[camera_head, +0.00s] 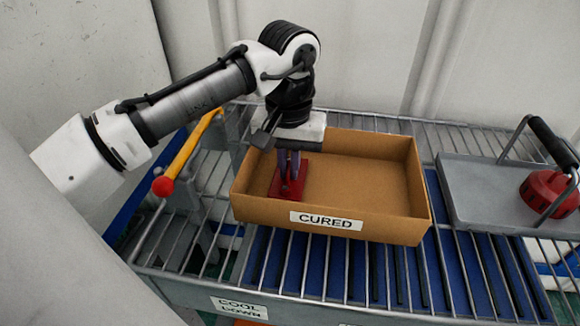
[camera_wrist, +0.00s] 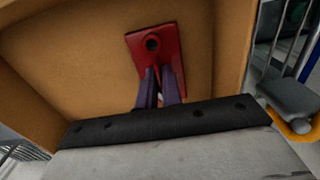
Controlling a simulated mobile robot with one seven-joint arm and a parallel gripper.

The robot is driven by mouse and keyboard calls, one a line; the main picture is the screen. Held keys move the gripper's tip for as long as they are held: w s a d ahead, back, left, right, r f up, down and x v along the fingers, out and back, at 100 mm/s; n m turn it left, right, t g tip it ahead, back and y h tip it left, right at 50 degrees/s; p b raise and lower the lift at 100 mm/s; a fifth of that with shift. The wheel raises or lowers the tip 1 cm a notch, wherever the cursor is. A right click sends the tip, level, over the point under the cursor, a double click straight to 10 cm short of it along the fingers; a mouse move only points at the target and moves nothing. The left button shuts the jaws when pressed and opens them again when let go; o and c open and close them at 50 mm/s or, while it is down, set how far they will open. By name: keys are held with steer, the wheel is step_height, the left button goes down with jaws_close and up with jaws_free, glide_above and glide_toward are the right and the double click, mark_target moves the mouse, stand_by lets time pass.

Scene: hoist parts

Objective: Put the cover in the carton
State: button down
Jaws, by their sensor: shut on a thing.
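The cover is a red, plate-like part (camera_head: 289,184) with a dark round hole, seen inside the left part of the carton. It also shows in the wrist view (camera_wrist: 155,45), between and beyond the finger ends. My gripper (camera_head: 289,170) points down into the carton and is shut on the cover; it also shows in the wrist view (camera_wrist: 159,88). The carton (camera_head: 384,228) is an open brown box labelled CURED, standing on the wire rack. The cover appears at or close to the carton floor; I cannot tell whether it touches it. The fingers hide part of it.
A grey tray (camera_head: 480,200) with a black handle holds a red round part (camera_head: 546,192) to the right of the carton. A yellow lever with a red knob (camera_head: 163,186) stands left. The rack (camera_head: 270,270) carries a COOL DOWN label. The carton's right side is empty.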

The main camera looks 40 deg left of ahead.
mark_target(289, 164)
steer(key=shift+s, duration=0.1)
steer(key=shift+f, duration=0.1)
steer(key=c, duration=1.6)
jaws_free()
steer(key=shift+o, duration=0.2)
step_height(289, 164, up, 12)
steer(key=shift+r+p, duration=0.2)
steer(key=shift+p, duration=0.15)
